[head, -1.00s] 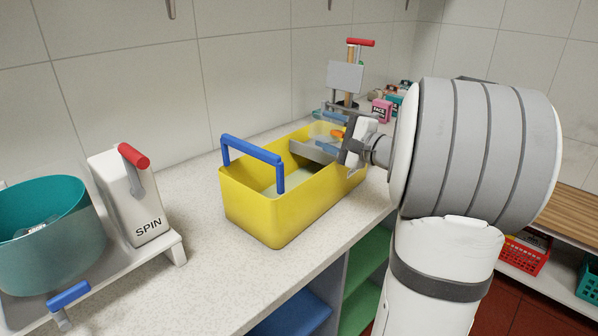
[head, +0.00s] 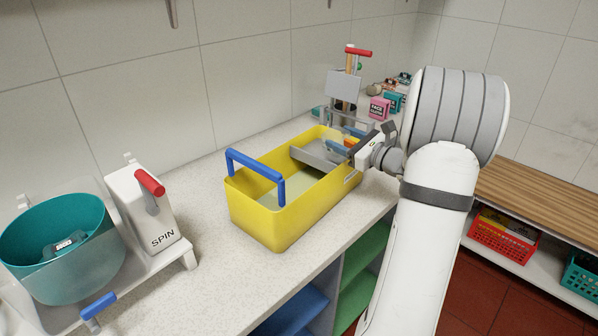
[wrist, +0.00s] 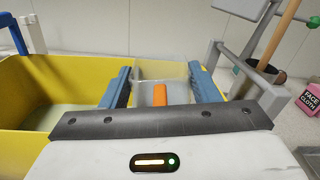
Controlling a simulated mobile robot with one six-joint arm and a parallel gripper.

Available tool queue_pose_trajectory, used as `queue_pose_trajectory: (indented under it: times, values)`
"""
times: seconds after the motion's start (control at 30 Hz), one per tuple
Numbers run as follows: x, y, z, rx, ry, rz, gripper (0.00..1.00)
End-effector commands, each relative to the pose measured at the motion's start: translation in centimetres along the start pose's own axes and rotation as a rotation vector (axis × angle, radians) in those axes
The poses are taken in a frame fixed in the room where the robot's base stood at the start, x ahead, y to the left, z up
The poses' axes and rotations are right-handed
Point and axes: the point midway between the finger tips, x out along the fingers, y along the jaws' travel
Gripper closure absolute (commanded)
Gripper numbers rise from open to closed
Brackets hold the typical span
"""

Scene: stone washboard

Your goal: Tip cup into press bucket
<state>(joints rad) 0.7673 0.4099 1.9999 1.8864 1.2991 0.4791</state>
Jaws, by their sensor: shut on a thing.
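The yellow press bucket (head: 290,225), with a blue handle (head: 253,165) at its near end, stands upright on the counter. A grey plate (head: 318,158) crosses it. My gripper (head: 350,141) is at the bucket's far right end. It is shut on a clear cup (wrist: 150,72), with the blue fingers on either side. In the head view the cup (head: 334,147) is small and partly hidden, over the bucket's far end. An orange piece (wrist: 160,94) shows at the cup in the wrist view. The cup's contents and exact tilt cannot be told.
A grey stand (head: 343,84) with a red-handled pole is behind the bucket. A pink face-cloth box (head: 379,108) stands farther back. At left is a teal tub (head: 62,255) beside a SPIN unit (head: 143,212). Bare counter (head: 210,285) lies between them.

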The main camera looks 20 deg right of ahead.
Motion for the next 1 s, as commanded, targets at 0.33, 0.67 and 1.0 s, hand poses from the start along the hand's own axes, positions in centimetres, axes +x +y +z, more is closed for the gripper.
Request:
queue_pose_trajectory:
  times: [0.33, 0.67, 1.0]
  values:
    - [0.0, -1.9, 0.6, 0.174, 0.0, 0.0, 0.68]
    - [0.0, -2.5, 1.7, 0.209, -0.001, 0.0, 0.68]
    - [0.0, -3.3, 5.7, 0.209, -0.001, -0.001, 0.68]
